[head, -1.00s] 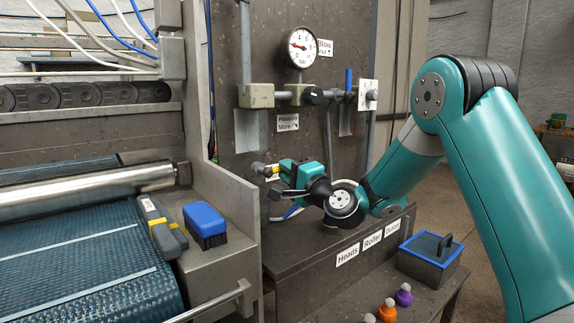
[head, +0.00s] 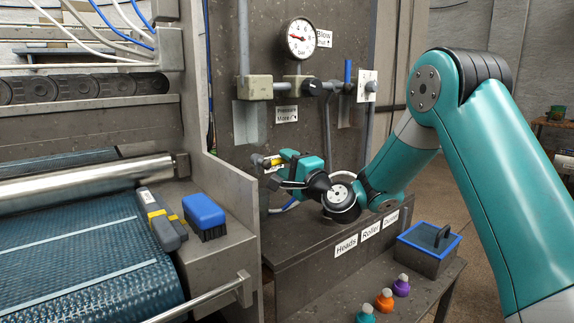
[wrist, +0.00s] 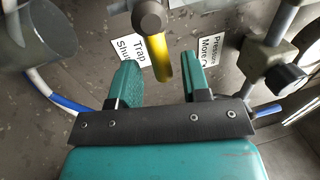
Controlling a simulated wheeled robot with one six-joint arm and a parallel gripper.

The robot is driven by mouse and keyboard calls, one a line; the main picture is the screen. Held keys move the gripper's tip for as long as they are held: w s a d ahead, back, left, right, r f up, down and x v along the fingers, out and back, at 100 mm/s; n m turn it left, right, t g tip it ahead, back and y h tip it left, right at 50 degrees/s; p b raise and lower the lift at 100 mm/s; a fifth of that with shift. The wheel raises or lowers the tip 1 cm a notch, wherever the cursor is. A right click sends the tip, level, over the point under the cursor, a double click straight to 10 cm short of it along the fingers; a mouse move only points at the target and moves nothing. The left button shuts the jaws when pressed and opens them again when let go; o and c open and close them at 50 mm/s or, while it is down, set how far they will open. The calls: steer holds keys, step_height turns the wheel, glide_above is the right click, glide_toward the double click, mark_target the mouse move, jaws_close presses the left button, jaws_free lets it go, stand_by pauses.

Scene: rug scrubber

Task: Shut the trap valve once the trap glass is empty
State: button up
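The yellow trap valve handle (wrist: 162,58) hangs from a round grey knob between my two fingers in the wrist view. My gripper (wrist: 161,80) is open, with a gap showing on both sides of the handle. In the head view my gripper (head: 284,172) is at the low valve on the panel, where the yellow handle (head: 273,161) shows small. A label reading "Trap Shut" (wrist: 135,50) lies left of the handle. A grey see-through cylinder (wrist: 38,30), apparently the trap glass, is at upper left; I see no clear liquid line in it.
A "Pressure More" label (wrist: 212,50) and a pipe with a black knob (wrist: 285,78) are close right of my fingers. A hose with a blue end (wrist: 65,102) curves at left. A gauge (head: 301,38) is above.

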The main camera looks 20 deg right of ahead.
steer(key=b+v, duration=1.2)
steer(key=v, duration=0.5)
steer(key=shift+s, duration=0.2)
steer(key=shift+f, duration=0.1)
steer(key=b+v, duration=0.9)
steer(key=b, duration=0.1)
